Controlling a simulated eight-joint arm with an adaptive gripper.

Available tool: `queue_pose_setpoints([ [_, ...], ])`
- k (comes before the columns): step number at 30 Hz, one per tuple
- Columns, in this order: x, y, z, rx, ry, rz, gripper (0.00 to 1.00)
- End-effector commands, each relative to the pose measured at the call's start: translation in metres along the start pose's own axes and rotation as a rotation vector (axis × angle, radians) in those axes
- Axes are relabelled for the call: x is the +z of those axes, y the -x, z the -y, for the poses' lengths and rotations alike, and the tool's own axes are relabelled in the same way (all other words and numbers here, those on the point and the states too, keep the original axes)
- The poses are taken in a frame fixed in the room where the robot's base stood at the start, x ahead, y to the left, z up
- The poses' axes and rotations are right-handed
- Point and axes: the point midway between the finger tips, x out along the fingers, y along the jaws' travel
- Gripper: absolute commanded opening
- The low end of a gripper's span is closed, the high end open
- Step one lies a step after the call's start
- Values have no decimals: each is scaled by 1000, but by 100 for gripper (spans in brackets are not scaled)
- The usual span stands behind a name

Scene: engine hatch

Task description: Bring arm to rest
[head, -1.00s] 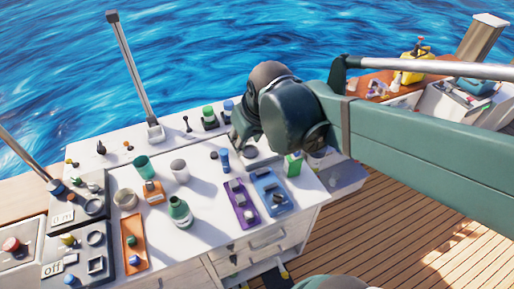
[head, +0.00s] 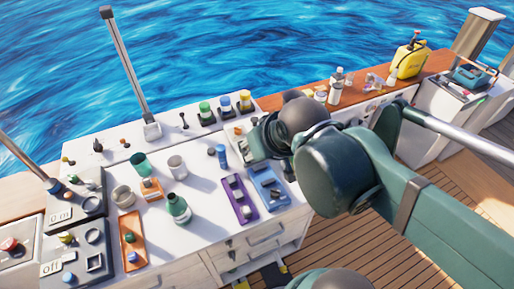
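My green arm reaches in from the right, its large round joint near the right end of the white worktop (head: 92,238). My gripper (head: 254,143) is at the dark wrist, over the worktop's back right part. It is partly hidden by the wrist and small in view, so whether its fingers are open or shut cannot be told. No held object can be made out.
The worktop bears a green bottle (head: 179,209), a green cup (head: 141,164), a purple tray (head: 237,199), a blue tray (head: 267,187) and an orange tray (head: 133,240). A metal post (head: 124,65) rises at the back. A yellow container (head: 409,59) stands on the far right counter.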

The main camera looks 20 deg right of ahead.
Motion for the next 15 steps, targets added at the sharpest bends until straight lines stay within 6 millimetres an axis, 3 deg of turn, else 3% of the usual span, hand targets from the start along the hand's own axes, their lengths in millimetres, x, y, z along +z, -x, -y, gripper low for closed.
queue_pose_setpoints([
  [8,1,-2,0,0,1,0,35],
  [15,12,-17,0,0,1,1,35],
])
